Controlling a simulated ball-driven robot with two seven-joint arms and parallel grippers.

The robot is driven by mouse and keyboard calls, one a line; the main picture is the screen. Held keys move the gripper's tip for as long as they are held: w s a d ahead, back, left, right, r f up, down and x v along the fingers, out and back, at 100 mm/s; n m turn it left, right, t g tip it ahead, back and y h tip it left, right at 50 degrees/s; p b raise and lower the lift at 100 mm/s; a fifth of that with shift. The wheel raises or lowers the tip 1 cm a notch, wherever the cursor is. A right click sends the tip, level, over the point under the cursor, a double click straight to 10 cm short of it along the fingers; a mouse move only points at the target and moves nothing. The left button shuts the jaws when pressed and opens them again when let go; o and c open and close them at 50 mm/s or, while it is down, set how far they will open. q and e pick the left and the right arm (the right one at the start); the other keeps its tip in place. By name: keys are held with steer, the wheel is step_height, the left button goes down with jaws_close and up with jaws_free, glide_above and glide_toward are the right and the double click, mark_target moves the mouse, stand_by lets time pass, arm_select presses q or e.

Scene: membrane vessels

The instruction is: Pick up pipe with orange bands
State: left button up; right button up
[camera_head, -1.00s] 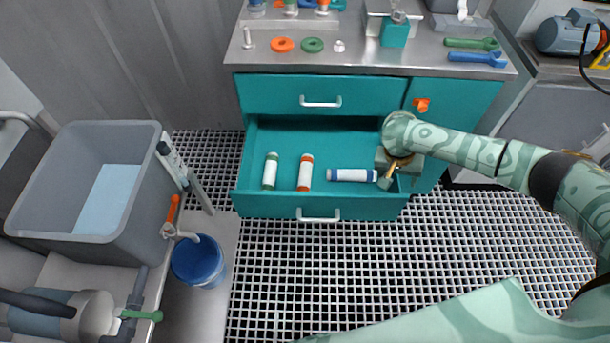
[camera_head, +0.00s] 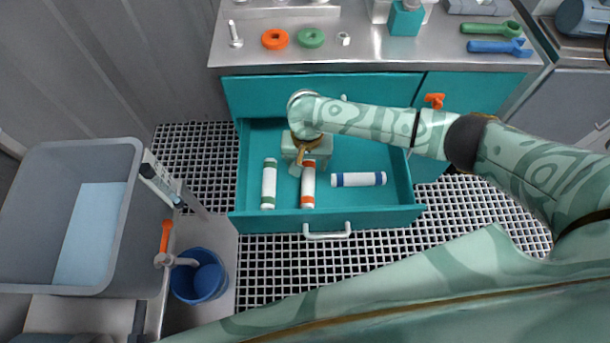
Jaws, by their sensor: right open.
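The white pipe with orange bands (camera_head: 308,188) lies lengthwise in the open teal drawer (camera_head: 240,180), between two other pipes. My right gripper (camera_head: 301,168) is open over the drawer, at the far end of the orange-banded pipe. Its fingers overlap that end in the picture. I cannot tell whether they touch it. A pipe with green bands (camera_head: 269,185) lies to the left, and a pipe with blue bands (camera_head: 358,180) lies crosswise to the right. My left gripper is not in view.
An orange ring (camera_head: 275,40), a green ring (camera_head: 310,38) and green and blue wrenches (camera_head: 499,47) lie on the metal counter (camera_head: 380,52) above. A grey tub (camera_head: 122,205) and a blue bucket (camera_head: 199,277) stand at left.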

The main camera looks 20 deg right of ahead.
steer(key=b, duration=0.5)
glide_above(308, 188)
steer(key=f, duration=0.9)
steer(key=shift+w+a, duration=0.15)
steer(key=shift+w, duration=0.05)
steer(key=shift+f+b, duration=0.45)
steer(key=shift+f, duration=0.05)
steer(key=f+b, duration=0.3)
steer(key=f, duration=0.1)
steer(key=shift+s, duration=0.3)
steer(key=shift+f+b, duration=0.45)
steer(key=shift+b, duration=0.1)
steer(key=shift+w, duration=0.1)
steer(key=shift+r, duration=0.2)
steer(key=shift+c, duration=0.3)
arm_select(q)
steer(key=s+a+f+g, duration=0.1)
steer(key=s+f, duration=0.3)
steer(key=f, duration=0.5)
arm_select(e)
steer(key=c, duration=1)
